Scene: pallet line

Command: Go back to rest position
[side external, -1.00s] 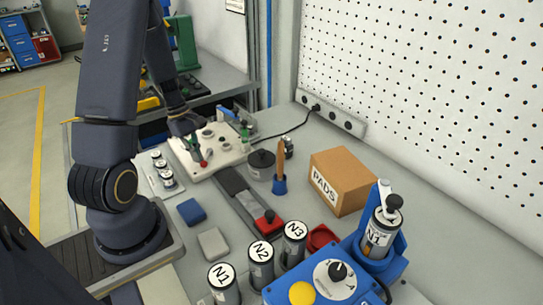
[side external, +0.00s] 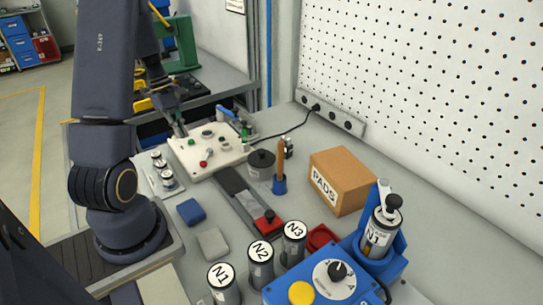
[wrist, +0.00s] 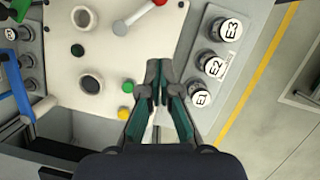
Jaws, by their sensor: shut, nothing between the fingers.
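My gripper (side external: 181,132) is at the far left of the bench in the side external view, above the left edge of the white panel (side external: 225,154). In the wrist view my gripper (wrist: 158,92) has its green-padded fingers together, with nothing seen between them. The white panel also fills much of the wrist view (wrist: 115,60), with its knobs, round sockets and a red-tipped lever (wrist: 137,17). Right of the fingers in the wrist view stands a row of canisters E1 (wrist: 200,97), E2 (wrist: 215,66) and E3 (wrist: 229,31).
Canisters N1 (side external: 222,283), N2 (side external: 261,266) and N3 (side external: 293,244) stand at the front. A blue machine (side external: 345,284) holds another N1 canister (side external: 378,238). The PADS box (side external: 341,181), a dark round pot (side external: 262,166) and blue and grey blocks (side external: 191,211) are on the bench.

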